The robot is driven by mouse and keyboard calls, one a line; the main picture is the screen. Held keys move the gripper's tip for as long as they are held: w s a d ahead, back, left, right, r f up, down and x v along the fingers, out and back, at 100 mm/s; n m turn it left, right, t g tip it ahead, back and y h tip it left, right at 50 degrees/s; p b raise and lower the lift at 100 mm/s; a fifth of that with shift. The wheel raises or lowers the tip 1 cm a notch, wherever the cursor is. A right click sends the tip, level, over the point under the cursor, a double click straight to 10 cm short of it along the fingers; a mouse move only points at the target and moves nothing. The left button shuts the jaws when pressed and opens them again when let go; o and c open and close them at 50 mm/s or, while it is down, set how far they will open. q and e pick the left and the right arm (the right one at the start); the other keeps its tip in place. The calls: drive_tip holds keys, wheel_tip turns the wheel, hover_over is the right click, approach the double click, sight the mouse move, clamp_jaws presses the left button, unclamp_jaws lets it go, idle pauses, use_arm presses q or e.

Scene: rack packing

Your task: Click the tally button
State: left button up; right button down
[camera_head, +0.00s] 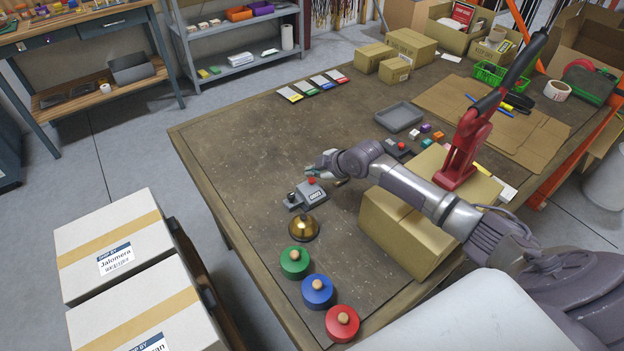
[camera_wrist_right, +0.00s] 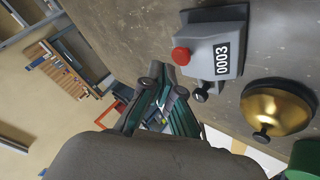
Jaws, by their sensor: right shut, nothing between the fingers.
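The tally counter (camera_head: 308,194) is a grey box with a red button (camera_head: 311,181) and stands on the table. In the right wrist view the counter (camera_wrist_right: 215,45) reads 0003, and its red button (camera_wrist_right: 181,56) faces the fingers. My right gripper (camera_head: 314,170) is shut and empty, just behind and above the counter in the head view. The right wrist view shows its fingertips (camera_wrist_right: 165,88) close to the button, with a small gap seen between them. My left gripper is in neither view.
A brass bell (camera_head: 304,229) stands in front of the counter. Green (camera_head: 294,263), blue (camera_head: 318,291) and red (camera_head: 342,323) knobbed discs line the front edge. A cardboard box (camera_head: 405,235) lies under my right arm. A red lever press (camera_head: 468,150) stands behind. The table's left part is clear.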

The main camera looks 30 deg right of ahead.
sight(313, 181)
drive_tip(key=shift+f, duration=0.1)
idle(0.7)
drive_tip(key=shift+f+b, duration=0.3)
drive_tip(key=shift+f, duration=0.05)
drive_tip(key=shift+f+b, duration=0.4)
drive_tip(key=shift+f, duration=0.15)
idle(0.6)
idle(0.4)
drive_tip(key=shift+r+p, duration=0.8)
drive_tip(key=shift+r, duration=0.15)
wheel_tip(313, 181, up, 5)
drive_tip(key=p, duration=0.4)
drive_tip(key=shift+r, duration=0.1)
